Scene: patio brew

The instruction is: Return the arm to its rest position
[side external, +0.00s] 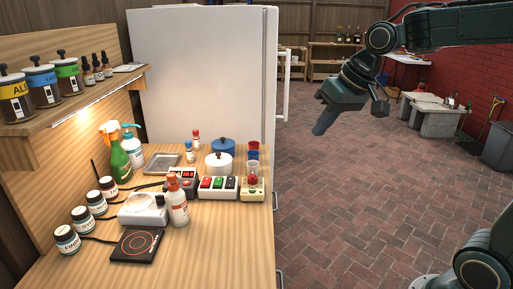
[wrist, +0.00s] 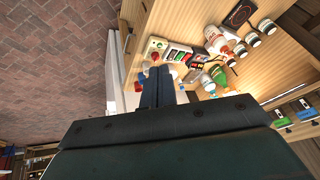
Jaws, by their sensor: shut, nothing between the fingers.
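My gripper (side external: 325,122) hangs over the brick floor to the right of the workbench in the side external view. It is apart from everything and points down and to the left. In the wrist view my gripper (wrist: 163,72) has its two dark fingers together with nothing between them. My arm reaches in from the upper right of the side external view. The wrist view shows the bench at an odd angle, with its items beyond the fingertips.
The brick floor (side external: 350,200) is open. A stone sink (side external: 432,115) stands far right.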

